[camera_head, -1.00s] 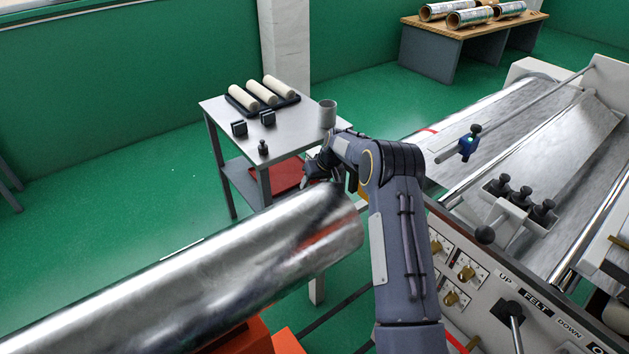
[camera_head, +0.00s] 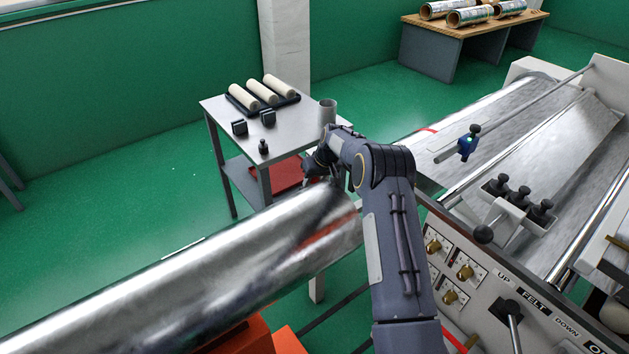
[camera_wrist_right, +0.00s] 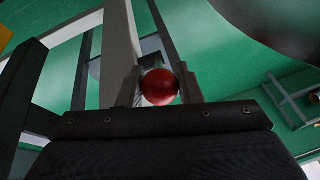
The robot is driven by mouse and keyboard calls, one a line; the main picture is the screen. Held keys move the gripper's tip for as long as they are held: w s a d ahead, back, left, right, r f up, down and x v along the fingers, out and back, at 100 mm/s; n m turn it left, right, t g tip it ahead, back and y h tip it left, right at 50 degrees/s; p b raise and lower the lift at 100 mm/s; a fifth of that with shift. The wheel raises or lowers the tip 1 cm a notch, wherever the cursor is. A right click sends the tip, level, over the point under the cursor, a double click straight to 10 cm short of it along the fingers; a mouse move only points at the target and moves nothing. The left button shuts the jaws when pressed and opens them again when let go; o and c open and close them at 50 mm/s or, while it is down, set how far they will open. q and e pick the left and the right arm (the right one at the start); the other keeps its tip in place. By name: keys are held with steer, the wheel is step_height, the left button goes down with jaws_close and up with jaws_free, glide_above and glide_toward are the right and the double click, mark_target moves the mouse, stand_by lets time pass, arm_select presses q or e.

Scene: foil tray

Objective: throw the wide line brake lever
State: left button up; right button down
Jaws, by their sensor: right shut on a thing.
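A round red knob (camera_wrist_right: 160,87) sits between the two fingers of my right gripper (camera_wrist_right: 160,76) in the right wrist view. The gripper is shut on it. A pale metal bar rises behind the knob; I cannot tell how the two join. My left gripper is not in view.
The large foil roll (camera_head: 200,270) lies close on the left of my right arm. A metal side table (camera_head: 215,108) stands beyond the hand. The control panel (camera_head: 470,265), with a black-knobbed FELT lever (camera_head: 511,312), is close on the right. Green floor is free at left.

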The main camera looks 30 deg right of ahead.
steer(key=shift+w+r+g+p, duration=0.25)
steer(key=shift+w+g+p, duration=0.1)
steer(key=shift+w+g, duration=0.15)
steer(key=shift+w+r+g+p, duration=0.25)
steer(key=shift+w+g+p, duration=0.05)
steer(key=shift+w+g, duration=0.15)
steer(key=shift+a, duration=0.1)
steer(key=c, duration=1)
jaws_free()
steer(key=shift+c, duration=0.2)
steer(key=b+v, duration=0.1)
steer(key=v, duration=0.7)
steer(key=shift+w+a, duration=0.1)
steer(key=shift+a, duration=0.05)
